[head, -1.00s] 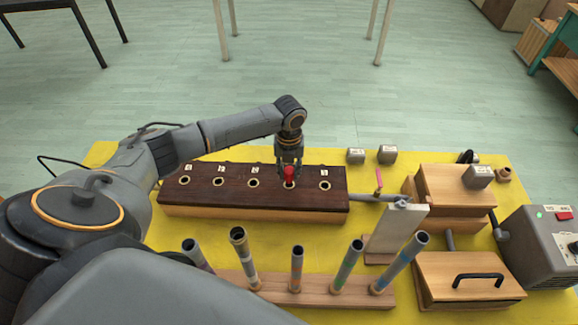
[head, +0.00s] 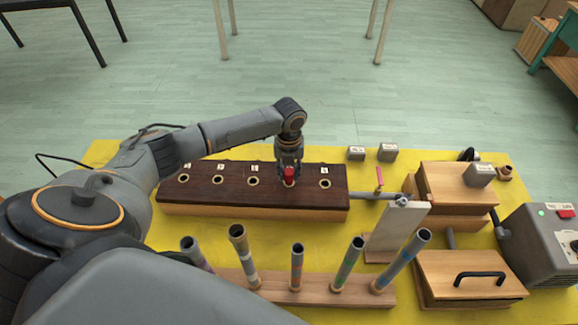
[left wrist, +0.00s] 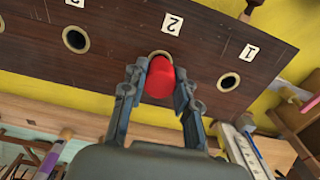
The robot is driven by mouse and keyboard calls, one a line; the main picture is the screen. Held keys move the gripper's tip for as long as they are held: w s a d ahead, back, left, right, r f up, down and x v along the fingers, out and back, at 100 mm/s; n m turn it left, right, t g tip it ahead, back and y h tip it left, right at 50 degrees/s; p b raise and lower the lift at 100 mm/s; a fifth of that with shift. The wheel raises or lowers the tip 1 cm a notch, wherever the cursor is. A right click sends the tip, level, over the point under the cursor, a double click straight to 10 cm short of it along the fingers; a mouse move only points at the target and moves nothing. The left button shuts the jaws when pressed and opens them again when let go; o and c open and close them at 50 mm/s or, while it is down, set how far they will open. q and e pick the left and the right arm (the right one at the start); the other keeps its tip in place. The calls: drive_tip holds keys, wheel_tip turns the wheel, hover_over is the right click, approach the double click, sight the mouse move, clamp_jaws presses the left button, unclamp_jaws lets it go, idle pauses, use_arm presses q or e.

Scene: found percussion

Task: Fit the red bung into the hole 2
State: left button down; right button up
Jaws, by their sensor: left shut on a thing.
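The red bung (head: 289,175) is upright at hole 2 of the dark wooden box (head: 230,196), second hole from the right in the head view. It also shows in the left wrist view (left wrist: 160,80), just below the "2" label (left wrist: 172,24). Part of the hole's pale ring (left wrist: 160,53) shows behind the bung. My left gripper (head: 289,168) points down and is shut on the bung, one finger on each side. The bung's lower end is hidden, so I cannot tell how deep it sits. My right gripper is out of view.
Hole 1 (left wrist: 229,81) is open to the right and another open hole (left wrist: 76,39) lies to the left. A rack of upright tubes (head: 297,265) stands in front of the box. Wooden boxes (head: 466,275) and a grey machine (head: 540,245) are at the right.

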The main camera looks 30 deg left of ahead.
sight(289, 171)
use_arm(q)
drive_tip(key=shift+f+b, duration=0.5)
drive_tip(key=shift+f, duration=0.5)
drive_tip(key=c, duration=0.9)
unclamp_jaws()
drive_tip(key=shift+c, duration=0.2)
wheel_tip(289, 171, up, 12)
drive_tip(key=shift+r, duration=0.1)
